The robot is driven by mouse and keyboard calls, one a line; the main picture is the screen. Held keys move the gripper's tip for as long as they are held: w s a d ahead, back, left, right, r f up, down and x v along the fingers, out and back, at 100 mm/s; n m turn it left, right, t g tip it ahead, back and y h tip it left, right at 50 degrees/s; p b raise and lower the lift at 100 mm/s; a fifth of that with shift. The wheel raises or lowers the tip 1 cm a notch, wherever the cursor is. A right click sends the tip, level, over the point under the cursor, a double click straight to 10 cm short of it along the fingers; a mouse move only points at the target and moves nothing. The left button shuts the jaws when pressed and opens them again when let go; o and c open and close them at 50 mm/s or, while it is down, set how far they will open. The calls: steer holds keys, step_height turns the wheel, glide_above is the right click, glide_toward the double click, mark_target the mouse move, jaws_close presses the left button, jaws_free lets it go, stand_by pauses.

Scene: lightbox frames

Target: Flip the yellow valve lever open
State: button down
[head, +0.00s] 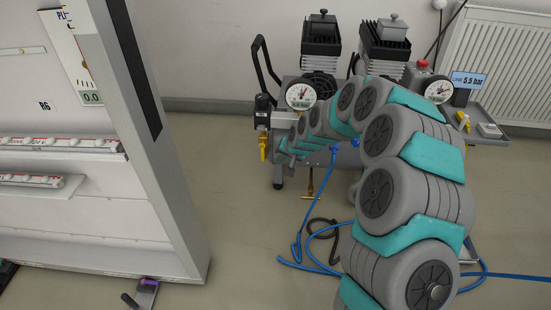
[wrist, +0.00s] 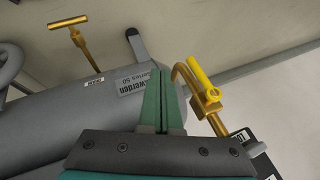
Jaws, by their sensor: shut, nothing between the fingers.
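The yellow valve lever (wrist: 203,78) shows in the wrist view to the right of my fingers, on a brass pipe fitting (wrist: 217,122). In the head view the yellow lever (head: 263,149) hangs at the left end of the compressor, below a black fitting. My gripper (wrist: 164,75) is shut and empty, its green fingers pressed together. The fingertips point past the lever's left side, with a small gap in the picture; depth is hard to judge. In the head view my gripper (head: 281,157) is just right of the lever, partly hidden by my arm.
The grey compressor tank (wrist: 70,115) lies left of and behind my fingers. A brass T-handle (wrist: 68,24) stands out from it. Gauges (head: 301,94) sit above the lever. A white panel (head: 150,200) stands at left, with clear floor between. A blue hose (head: 297,243) lies on the floor.

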steer(key=s+d+r+n+g+p, duration=0.1)
steer(key=s+d+r, duration=0.2)
steer(key=s+r, duration=0.25)
steer(key=s+d+r+g+h+p, duration=0.1)
steer(key=s+d+r+p, duration=0.1)
steer(key=s+r, duration=0.4)
steer(key=s+d+r+n+g+p, duration=0.1)
steer(key=s+d+r, duration=0.2)
steer(key=s+r, duration=0.3)
steer(key=s+d+r+g+h+p, duration=0.1)
steer(key=s+d+r, duration=0.1)
steer(key=s, duration=0.9)
steer(key=s+d+r+g+h+p, duration=0.1)
steer(key=s+d, duration=0.4)
steer(key=s, duration=0.6)
steer(key=s+d+r+g+h+p, duration=0.1)
steer(key=s+d+r+g+p, duration=0.1)
steer(key=s, duration=0.9)
step_height(320, 180, up, 2)
steer(key=shift+s+d+r+g+p, duration=0.1)
steer(key=shift+s+d+g+p, duration=0.15)
steer(key=shift+d+p, duration=0.45)
steer(key=shift+d, duration=0.15)
